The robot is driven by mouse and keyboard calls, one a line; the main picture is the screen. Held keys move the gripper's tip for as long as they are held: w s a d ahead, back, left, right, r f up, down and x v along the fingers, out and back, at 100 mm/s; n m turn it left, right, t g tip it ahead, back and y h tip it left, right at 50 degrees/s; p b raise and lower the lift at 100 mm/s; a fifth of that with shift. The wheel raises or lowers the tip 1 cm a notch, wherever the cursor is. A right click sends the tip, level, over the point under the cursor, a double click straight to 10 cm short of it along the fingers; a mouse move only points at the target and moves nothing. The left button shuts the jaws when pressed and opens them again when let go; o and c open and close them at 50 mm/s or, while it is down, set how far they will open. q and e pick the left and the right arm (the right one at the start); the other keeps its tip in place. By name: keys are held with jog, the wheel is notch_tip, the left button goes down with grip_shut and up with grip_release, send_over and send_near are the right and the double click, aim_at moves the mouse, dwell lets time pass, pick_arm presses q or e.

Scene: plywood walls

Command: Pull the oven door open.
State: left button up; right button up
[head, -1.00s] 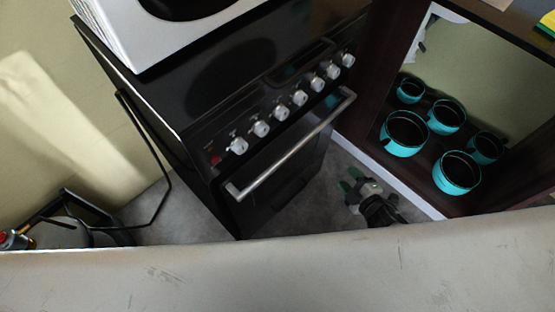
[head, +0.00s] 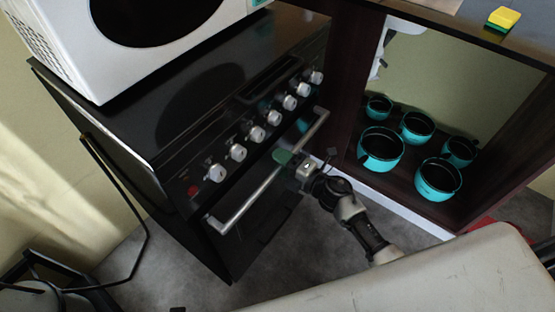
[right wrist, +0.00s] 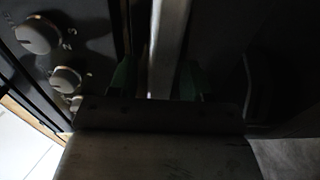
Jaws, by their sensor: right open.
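The black oven (head: 195,130) stands left of centre in the head view, with its door (head: 262,212) shut below a row of knobs. A straight metal handle bar (head: 248,195) runs across the top of the door. My right gripper (head: 286,160) is at the right part of this handle. In the right wrist view the handle bar (right wrist: 167,45) runs between its two green fingertips (right wrist: 157,80), which are apart, one on each side. Contact with the bar cannot be told. My left gripper is not in view.
A white microwave (head: 150,30) sits on top of the oven. An open dark cabinet (head: 345,90) with several teal pots (head: 382,148) stands to the right. A black bent frame (head: 125,190) is at the left.

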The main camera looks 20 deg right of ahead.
jog(key=shift+w+a, duration=0.4)
jog(key=shift+w, duration=0.05)
grip_shut()
jog(key=shift+f, duration=0.1)
